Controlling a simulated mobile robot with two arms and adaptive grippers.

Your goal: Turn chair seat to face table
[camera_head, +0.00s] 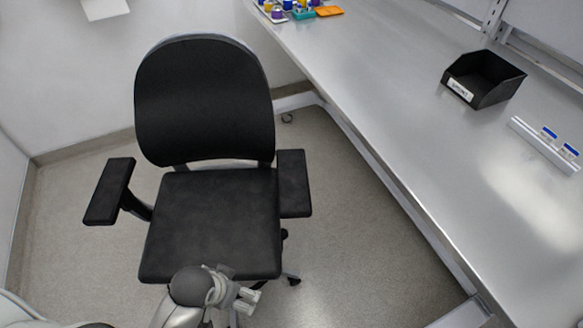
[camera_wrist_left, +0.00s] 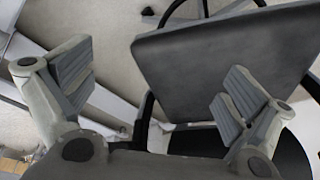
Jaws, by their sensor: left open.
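A black office chair has its backrest (camera_head: 203,100) at the far side and its seat (camera_head: 215,215) towards me. The seat front points to the bottom of the head view, with the table (camera_head: 400,120) along the right. One armrest (camera_head: 108,190) is on the left and the other (camera_head: 294,183) is on the right, near the table edge. My left gripper (camera_head: 240,296) is by the seat's front edge. In the left wrist view its fingers (camera_wrist_left: 152,95) are wide apart with nothing gripped, and the seat (camera_wrist_left: 225,60) shows beyond them. I cannot tell whether they touch the chair. My right gripper is out of view.
A black labelled bin (camera_head: 484,78) and a white strip with blue labels (camera_head: 545,145) are on the table. Small coloured items (camera_head: 300,10) lie at its far end. A wall stands behind the chair. Floor (camera_head: 350,255) is clear between chair and table.

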